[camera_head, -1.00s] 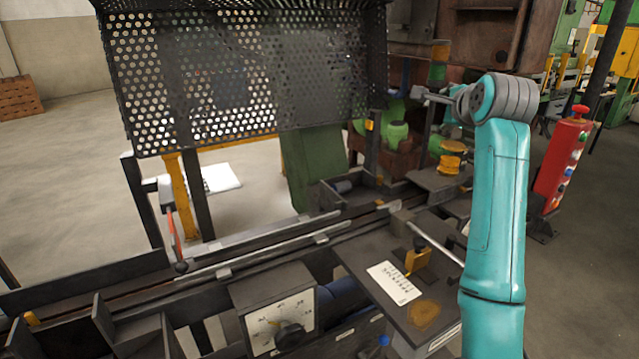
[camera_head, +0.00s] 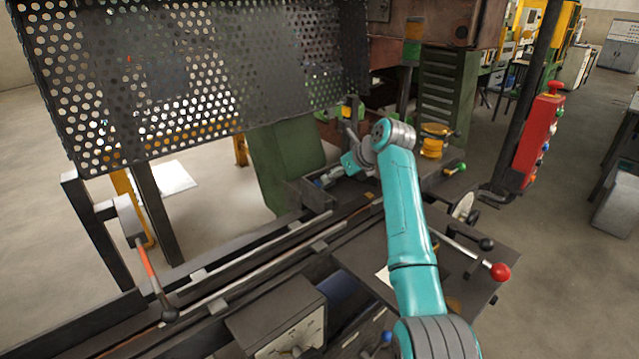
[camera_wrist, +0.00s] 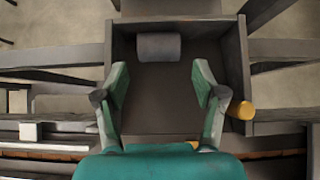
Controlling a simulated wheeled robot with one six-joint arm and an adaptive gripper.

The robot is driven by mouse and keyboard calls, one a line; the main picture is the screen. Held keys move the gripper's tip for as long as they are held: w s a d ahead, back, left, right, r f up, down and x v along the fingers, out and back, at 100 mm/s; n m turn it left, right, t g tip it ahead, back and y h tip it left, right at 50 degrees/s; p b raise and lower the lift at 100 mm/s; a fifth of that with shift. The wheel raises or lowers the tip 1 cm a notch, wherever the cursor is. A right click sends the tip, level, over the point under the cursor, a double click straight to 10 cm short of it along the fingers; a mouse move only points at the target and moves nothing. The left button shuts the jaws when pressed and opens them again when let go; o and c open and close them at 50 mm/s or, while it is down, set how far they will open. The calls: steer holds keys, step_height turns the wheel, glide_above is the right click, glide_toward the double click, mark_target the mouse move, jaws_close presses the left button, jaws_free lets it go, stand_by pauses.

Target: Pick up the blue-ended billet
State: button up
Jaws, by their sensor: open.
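A short grey cylinder (camera_wrist: 159,46), probably a billet, lies at the far wall inside a dark open-topped box (camera_wrist: 123,40). I see no blue end on it, so I cannot tell whether it is the blue-ended one. My gripper (camera_wrist: 161,78) is open and empty, above the box. Its two fingers stand wide apart, and the cylinder lies beyond the fingertips, between their lines. In the head view the same box (camera_head: 316,197) stands at the end of the rails, with my gripper over it. The box's contents are partly hidden there.
A perforated guard (camera_head: 200,75) hangs at the upper left. A yellow-orange knob (camera_wrist: 242,110) sits by the box's right wall. A red-ball lever (camera_head: 500,271) and a red control post (camera_head: 542,140) stand on the right. A dial box (camera_head: 283,318) is in front.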

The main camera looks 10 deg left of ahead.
steer(key=shift+x, duration=3.15)
steer(key=shift+a, duration=0.1)
steer(key=shift+c, duration=0.3)
steer(key=c, duration=1.2)
steer(key=shift+r, duration=0.15)
jaws_close()
steer(key=shift+r, duration=0.1)
